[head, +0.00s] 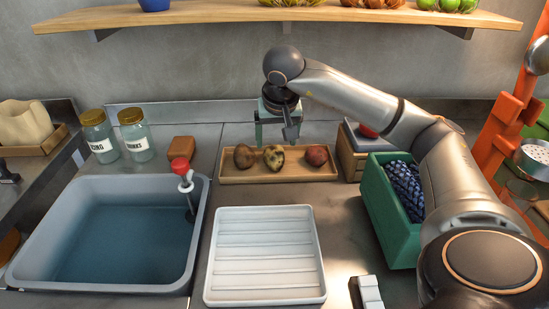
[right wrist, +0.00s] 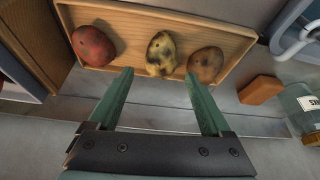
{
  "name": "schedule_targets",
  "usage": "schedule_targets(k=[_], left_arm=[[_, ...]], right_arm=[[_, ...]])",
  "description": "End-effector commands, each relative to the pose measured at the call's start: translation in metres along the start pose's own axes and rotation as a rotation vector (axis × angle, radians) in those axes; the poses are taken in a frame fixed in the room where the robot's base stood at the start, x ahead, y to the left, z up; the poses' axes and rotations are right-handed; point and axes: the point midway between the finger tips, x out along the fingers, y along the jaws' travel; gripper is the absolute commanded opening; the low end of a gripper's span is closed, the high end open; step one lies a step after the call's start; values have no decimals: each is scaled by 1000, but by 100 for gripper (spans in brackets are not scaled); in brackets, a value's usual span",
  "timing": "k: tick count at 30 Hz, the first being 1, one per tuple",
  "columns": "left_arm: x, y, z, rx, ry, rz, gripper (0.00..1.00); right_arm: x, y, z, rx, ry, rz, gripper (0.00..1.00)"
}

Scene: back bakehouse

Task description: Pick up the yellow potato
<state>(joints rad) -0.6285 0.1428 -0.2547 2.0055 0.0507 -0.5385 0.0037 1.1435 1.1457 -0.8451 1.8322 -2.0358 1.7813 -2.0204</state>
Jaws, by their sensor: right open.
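The yellow potato (head: 274,157) has dark spots and lies in a shallow wooden tray (head: 233,179), between a brown potato (head: 244,156) and a reddish potato (head: 317,156). In the right wrist view the yellow potato (right wrist: 161,54) is in the middle, with the red one (right wrist: 93,46) to its left and the brown one (right wrist: 206,64) to its right. My right gripper (head: 275,143) is open and empty, just behind and above the tray. In the right wrist view its green fingers (right wrist: 158,88) point toward the yellow potato, apart from it. My left gripper is not in view.
A sink basin (head: 199,214) of water with a red-topped tap stands at left. A white ribbed tray (head: 265,298) lies in front of the wooden tray. A green crate (head: 382,212) with dark blue contents is at right. Two jars (head: 136,137) and a reddish-brown block (head: 181,149) stand at back left.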

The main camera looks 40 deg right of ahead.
Motion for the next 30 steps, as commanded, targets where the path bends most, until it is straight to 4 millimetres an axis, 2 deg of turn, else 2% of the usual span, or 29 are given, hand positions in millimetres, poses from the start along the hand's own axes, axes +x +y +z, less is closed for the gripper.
schedule_targets(k=[1, 8, 15, 25, 30], left_arm=[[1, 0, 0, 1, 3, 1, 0], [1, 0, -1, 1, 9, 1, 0], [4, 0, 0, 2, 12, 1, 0], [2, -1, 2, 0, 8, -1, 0], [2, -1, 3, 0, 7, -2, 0]], right_arm=[[7, 0, 0, 1, -1, 2, 83], [25, -1, 2, 0, -2, 1, 83], [60, -2, 3, 1, -1, 2, 83], [66, -2, 3, 0, 1, -1, 83], [66, -2, 3, 0, 1, -1, 64]])
